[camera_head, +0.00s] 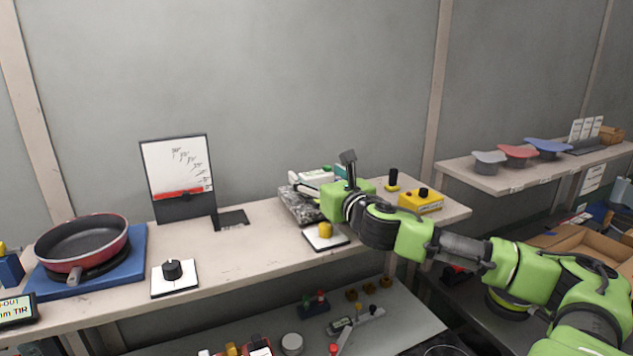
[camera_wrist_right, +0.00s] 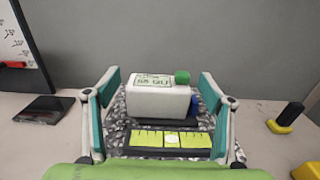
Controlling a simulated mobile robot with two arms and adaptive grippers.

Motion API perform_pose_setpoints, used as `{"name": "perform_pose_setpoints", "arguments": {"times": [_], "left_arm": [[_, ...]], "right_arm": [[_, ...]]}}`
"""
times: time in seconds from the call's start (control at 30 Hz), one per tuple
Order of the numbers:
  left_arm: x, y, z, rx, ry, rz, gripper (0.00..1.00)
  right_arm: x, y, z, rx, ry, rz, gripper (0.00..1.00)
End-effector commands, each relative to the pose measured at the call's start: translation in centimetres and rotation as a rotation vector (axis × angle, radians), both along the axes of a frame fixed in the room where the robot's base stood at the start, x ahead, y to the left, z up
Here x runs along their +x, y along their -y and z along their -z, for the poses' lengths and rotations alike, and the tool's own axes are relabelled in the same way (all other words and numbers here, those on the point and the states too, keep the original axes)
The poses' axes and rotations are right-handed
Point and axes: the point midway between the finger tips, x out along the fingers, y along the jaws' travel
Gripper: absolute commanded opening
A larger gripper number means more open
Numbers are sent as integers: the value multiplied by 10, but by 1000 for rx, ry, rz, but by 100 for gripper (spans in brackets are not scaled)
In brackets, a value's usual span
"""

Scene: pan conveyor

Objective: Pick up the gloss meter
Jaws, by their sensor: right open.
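The gloss meter (camera_wrist_right: 160,98) is a white box with a pale green label and a green knob. It sits on a speckled granite block (camera_wrist_right: 205,128). A yellow scale strip lies in front of it on the block. In the head view the gloss meter (camera_head: 316,176) shows at the back of the bench, partly hidden by my right gripper (camera_head: 328,178). My right gripper is open, and in the wrist view (camera_wrist_right: 160,80) its teal-padded fingers stand left and right of the gloss meter, with gaps on both sides. My left gripper is not in view.
A white pad with a yellow knob (camera_head: 325,231) lies in front of the granite block (camera_head: 297,205). A yellow box (camera_head: 421,203) and a black-handled tool (camera_head: 392,179) stand to the right. A chart stand (camera_head: 178,176) and a red pan (camera_head: 82,240) are left.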

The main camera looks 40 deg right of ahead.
Motion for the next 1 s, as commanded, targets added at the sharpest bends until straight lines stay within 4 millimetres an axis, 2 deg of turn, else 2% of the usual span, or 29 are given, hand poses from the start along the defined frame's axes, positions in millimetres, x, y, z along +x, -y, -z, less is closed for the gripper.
{"name": "perform_pose_setpoints", "arguments": {"times": [0.47, 0.5, 0.6, 0.7, 0.73, 0.77, 1.0], "left_arm": [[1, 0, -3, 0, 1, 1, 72], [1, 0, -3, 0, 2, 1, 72], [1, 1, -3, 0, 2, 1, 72], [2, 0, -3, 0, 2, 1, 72], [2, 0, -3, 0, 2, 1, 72], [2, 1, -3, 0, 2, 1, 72], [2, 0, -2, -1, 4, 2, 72]], "right_arm": [[6, 1, 0, -2, -1, -2, 75], [6, 1, 0, -2, -1, -2, 72], [6, 1, 0, -2, -1, -1, 46], [6, 1, 0, -2, -1, -1, 25], [6, 1, 0, -2, -1, -1, 25], [6, 1, -2, -4, 2, -2, 21], [6, 1, -2, -4, 2, -2, 21]]}}
